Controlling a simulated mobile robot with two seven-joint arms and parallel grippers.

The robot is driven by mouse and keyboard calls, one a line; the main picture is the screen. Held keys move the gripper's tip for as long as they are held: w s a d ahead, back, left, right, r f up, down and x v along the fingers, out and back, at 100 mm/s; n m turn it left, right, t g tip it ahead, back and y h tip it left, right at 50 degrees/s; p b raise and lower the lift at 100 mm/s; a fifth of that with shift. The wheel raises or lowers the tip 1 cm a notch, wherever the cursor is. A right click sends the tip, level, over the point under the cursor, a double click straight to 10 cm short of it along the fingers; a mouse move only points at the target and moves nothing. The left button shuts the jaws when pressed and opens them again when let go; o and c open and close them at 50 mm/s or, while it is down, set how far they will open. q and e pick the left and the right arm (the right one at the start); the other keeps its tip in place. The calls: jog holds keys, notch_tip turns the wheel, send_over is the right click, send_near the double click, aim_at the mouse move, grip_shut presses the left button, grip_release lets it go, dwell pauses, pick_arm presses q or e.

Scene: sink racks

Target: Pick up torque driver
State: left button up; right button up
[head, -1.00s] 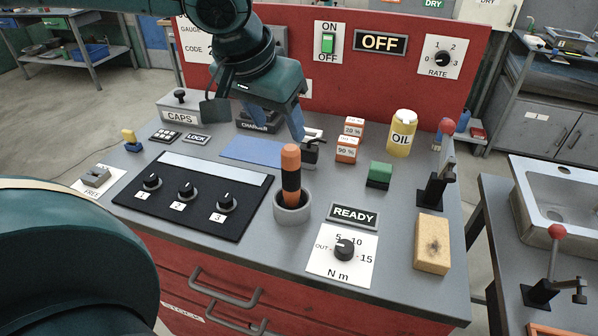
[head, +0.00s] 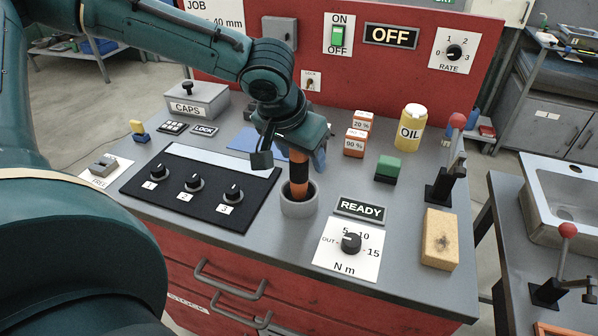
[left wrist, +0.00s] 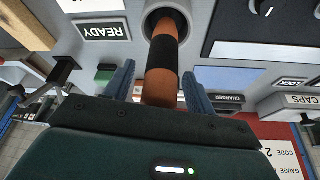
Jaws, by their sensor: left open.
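The torque driver (head: 299,174), orange with a black band, stands upright in a grey round cup (head: 299,204) on the bench. Its top is hidden behind my left gripper in the head view. My left gripper (head: 292,158) is around the driver's upper part, its fingers apart. In the left wrist view, the driver (left wrist: 162,75) runs between the two blue fingers of the gripper (left wrist: 160,90), with a gap on both sides. Its far end sits in the cup (left wrist: 167,18). My right gripper is not in view.
A READY sign (head: 360,209) and N m dial (head: 351,243) lie right of the cup. A black panel with knobs (head: 205,207) is to its left. A green block (head: 388,168), OIL bottle (head: 411,128), red-knobbed lever (head: 448,170) and sponge (head: 440,238) stand further right.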

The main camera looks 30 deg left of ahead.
pick_arm(q)
jog(key=shift+c, duration=0.3)
grip_shut()
jog(key=shift+r, duration=0.1)
jog(key=shift+r, duration=0.1)
